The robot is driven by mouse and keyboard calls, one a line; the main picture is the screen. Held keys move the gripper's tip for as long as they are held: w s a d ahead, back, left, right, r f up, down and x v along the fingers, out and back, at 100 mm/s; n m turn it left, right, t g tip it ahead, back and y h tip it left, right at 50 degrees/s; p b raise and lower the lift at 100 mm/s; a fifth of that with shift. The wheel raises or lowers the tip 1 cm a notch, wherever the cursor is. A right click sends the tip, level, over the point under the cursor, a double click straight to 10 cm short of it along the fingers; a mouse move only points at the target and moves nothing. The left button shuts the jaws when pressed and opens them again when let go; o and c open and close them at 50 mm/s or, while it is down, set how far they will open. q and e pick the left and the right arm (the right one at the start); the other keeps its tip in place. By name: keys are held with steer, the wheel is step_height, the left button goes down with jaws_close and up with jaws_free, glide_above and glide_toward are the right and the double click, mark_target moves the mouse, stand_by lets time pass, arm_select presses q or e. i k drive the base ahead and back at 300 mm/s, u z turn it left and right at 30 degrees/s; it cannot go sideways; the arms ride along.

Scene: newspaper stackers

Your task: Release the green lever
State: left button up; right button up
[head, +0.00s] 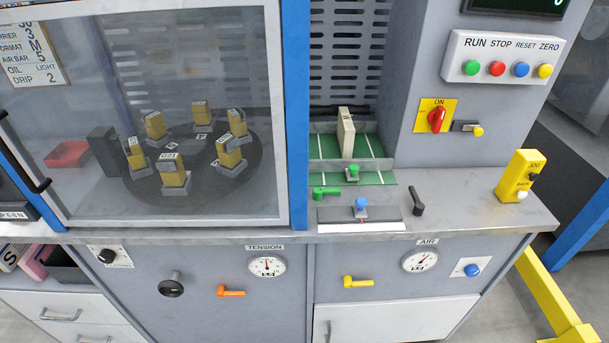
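The green lever (327,192) sits on the grey counter, just right of the blue post, near the front of the green-floored bay. Its handle points to the left and looks roughly level. A small green knob (352,173) on a grey block is close behind it to the right. Neither of my grippers is in view, and nothing touches the lever.
A blue knob (361,205) on a dark plate and a black lever (416,202) are near it. The blue post (297,120) and glass door (160,110) stand left. A cream upright block (345,132) stands behind. A yellow jog box (520,176) is right.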

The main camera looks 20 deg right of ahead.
mark_target(318, 192)
steer(key=z, duration=0.4)
steer(key=i, duration=0.9)
steer(key=z, duration=0.75)
